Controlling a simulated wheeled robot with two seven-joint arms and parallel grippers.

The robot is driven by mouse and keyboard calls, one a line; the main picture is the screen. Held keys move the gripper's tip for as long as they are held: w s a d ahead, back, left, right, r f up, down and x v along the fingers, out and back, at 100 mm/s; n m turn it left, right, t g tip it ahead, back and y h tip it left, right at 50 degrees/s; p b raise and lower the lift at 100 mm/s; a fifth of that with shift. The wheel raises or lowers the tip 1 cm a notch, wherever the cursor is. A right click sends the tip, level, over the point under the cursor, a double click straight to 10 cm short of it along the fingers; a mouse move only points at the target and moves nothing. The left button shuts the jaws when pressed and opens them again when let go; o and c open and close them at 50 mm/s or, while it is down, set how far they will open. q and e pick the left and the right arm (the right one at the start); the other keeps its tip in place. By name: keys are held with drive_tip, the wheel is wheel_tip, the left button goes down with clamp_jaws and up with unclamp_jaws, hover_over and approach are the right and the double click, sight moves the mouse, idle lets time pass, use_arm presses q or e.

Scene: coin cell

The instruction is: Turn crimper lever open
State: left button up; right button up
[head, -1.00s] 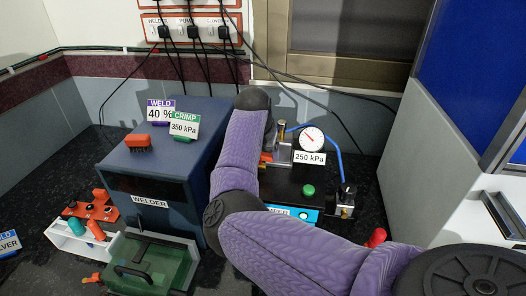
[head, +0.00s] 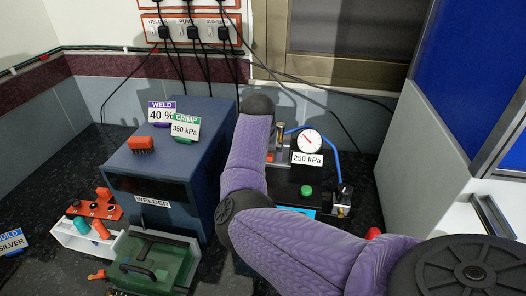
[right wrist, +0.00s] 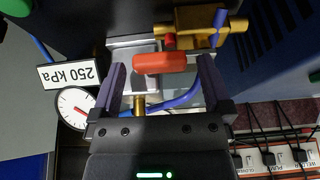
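The crimper is a black box (head: 283,187) with a green button (head: 306,191), right of the welder. Its lever has a red-orange handle (right wrist: 160,63) on a silver block (right wrist: 132,46) with brass fittings; in the head view only a sliver of the lever shows beside my forearm. My right gripper (right wrist: 160,72) is open, its two dark fingers on either side of the lever handle with gaps visible. In the head view my purple right arm hides this gripper. My left gripper is in neither view.
A round gauge (head: 309,141) with a 250 kPa label (head: 308,159) and a blue hose stand beside the lever. The blue welder (head: 168,166) is left of my arm. A green clear-lidded box (head: 153,262) and an orange-topped white holder (head: 82,238) are at front left.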

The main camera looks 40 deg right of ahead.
drive_tip(key=p+v, duration=0.2)
drive_tip(key=v, duration=0.7)
drive_tip(key=shift+r, duration=0.4)
drive_tip(key=shift+s+a, duration=0.15)
